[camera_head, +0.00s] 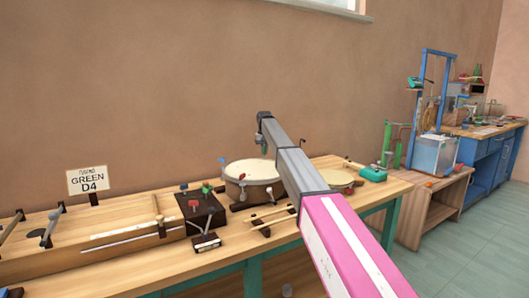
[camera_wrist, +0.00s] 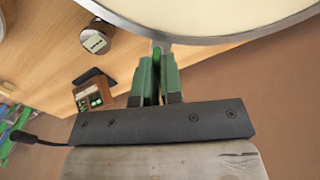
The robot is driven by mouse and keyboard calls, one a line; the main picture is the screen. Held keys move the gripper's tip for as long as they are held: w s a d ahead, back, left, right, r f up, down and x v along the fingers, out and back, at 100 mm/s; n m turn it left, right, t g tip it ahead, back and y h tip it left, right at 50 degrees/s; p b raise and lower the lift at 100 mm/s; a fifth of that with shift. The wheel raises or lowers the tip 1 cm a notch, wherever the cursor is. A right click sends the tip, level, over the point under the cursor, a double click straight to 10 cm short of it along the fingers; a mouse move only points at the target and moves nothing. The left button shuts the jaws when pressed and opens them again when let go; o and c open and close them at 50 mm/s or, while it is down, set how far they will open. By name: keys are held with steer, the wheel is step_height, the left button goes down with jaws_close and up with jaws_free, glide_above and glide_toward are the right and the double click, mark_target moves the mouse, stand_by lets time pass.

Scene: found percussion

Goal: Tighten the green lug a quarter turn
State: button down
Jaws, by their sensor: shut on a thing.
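A round wooden drum (camera_head: 252,172) with a cream head stands on the bench in the head view, with small coloured lugs at its rim. In the wrist view the drum's metal rim and pale head (camera_wrist: 215,12) fill the top. My gripper (camera_wrist: 157,52) points at the rim, its two green-padded fingers close together and shut on a thin piece at the rim, apparently the green lug. The fingers mostly hide that piece, so its turn angle cannot be told. My arm crosses in front of the bench in the head view.
A dark block with coloured knobs (camera_head: 200,212) stands left of the drum. A sign (camera_head: 88,180) reads "GREEN D4". A smaller drum (camera_head: 337,178) and a teal device (camera_head: 372,174) are to the right. The wrist view shows a labelled brown cylinder (camera_wrist: 95,42) and a small box with green displays (camera_wrist: 93,96).

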steer(key=m, duration=0.5)
steer(key=shift+a+m, duration=0.1)
steer(key=shift+m, duration=0.3)
stand_by(0.4)
steer(key=c, duration=1.3)
jaws_free()
steer(key=shift+o, duration=0.2)
steer(key=shift+r, duration=0.1)
step_height(320, 180, up, 11)
steer(key=shift+f, duration=0.2)
